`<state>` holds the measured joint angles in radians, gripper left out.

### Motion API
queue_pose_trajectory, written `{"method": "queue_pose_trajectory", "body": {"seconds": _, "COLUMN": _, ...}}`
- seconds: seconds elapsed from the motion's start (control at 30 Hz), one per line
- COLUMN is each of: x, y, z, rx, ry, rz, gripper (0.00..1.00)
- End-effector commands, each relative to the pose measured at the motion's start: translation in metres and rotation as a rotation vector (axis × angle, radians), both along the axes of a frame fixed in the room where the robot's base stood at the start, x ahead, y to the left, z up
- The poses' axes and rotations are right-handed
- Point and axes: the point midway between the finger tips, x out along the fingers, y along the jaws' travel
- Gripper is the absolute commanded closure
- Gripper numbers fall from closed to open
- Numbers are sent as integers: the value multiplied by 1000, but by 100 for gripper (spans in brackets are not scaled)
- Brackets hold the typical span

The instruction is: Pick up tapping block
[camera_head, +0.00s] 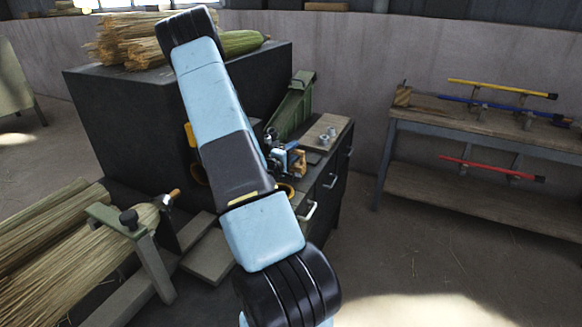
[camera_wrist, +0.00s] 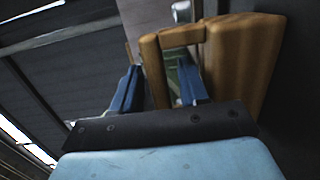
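The tapping block looks like an orange-brown wooden block (camera_wrist: 243,62) with a rectangular opening in it, close in front of the wrist camera. My gripper (camera_wrist: 160,88) has two blue fingers, one on each side of the block's narrow left bar. A greenish gap shows between that bar and the right finger, so the gripper looks open around it. In the head view, my gripper (camera_head: 281,157) is low over the dark cabinet's worktop beside the wooden block (camera_head: 297,164). My arm hides part of this area.
A green metal piece (camera_head: 292,105) and a board with metal pegs (camera_head: 327,134) stand close behind my gripper. The tall black box (camera_head: 125,120) with straw on top is left of my arm. A bench (camera_head: 478,125) with coloured handles is at right. Floor between is clear.

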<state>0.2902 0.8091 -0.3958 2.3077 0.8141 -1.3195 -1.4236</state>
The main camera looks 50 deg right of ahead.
Motion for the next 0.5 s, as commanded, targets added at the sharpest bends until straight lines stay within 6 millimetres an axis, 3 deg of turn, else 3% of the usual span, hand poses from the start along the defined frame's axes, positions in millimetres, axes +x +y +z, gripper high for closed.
{"method": "queue_pose_trajectory", "body": {"seconds": 0.43, "x": 0, "y": 1, "z": 0, "rx": 1, "ry": 0, "rz": 0, "gripper": 100}}
{"method": "queue_pose_trajectory", "body": {"seconds": 0.5, "x": 0, "y": 1, "z": -1, "rx": 2, "ry": 0, "rz": 1, "gripper": 100}}
